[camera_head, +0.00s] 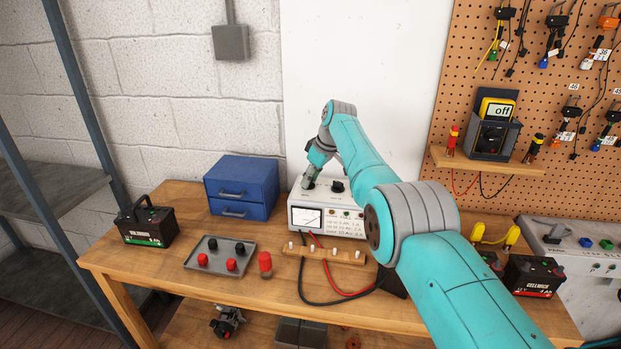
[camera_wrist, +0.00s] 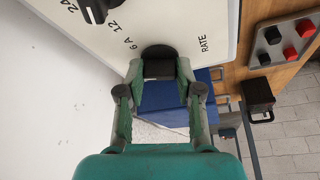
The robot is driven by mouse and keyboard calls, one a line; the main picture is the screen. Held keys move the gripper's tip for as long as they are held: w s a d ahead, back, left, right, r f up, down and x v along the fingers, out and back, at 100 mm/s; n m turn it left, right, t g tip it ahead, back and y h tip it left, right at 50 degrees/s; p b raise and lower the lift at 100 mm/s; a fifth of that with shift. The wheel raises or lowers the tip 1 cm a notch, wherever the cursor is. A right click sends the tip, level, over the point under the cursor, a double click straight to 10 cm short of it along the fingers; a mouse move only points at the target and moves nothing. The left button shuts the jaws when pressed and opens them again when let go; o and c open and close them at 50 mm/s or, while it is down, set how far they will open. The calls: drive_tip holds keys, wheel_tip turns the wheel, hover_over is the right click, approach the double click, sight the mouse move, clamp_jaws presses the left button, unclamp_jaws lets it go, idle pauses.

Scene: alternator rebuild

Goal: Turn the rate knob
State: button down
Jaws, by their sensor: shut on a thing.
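The charger (camera_head: 345,205) is a pale box with a meter on its front, standing at the back of the bench. My gripper (camera_head: 309,185) points down onto the left part of its top. In the wrist view my gripper (camera_wrist: 160,72) is shut on the dark rate knob (camera_wrist: 158,52), with a finger on each side. The word RATE and the marks 6 A and 12 are printed beside it. The knob's pointer is hidden. A second black knob (camera_wrist: 95,8) is apart from my fingers; it also shows in the head view (camera_head: 337,186).
A blue drawer box (camera_head: 242,185) stands left of the charger. A grey tray (camera_head: 218,264) with red and black caps lies in front of it. A battery (camera_head: 147,224) is at the bench's left end. A wooden strip (camera_head: 325,254) and red and black leads lie before the charger.

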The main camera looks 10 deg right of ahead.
drive_tip(key=shift+f, duration=0.1)
drive_tip(key=c, duration=0.8)
unclamp_jaws()
drive_tip(key=shift+o, duration=0.2)
drive_tip(key=shift+d+r, duration=0.15)
drive_tip(key=shift+r, duration=0.35)
drive_tip(key=v, duration=1.1)
drive_tip(key=shift+s, duration=0.1)
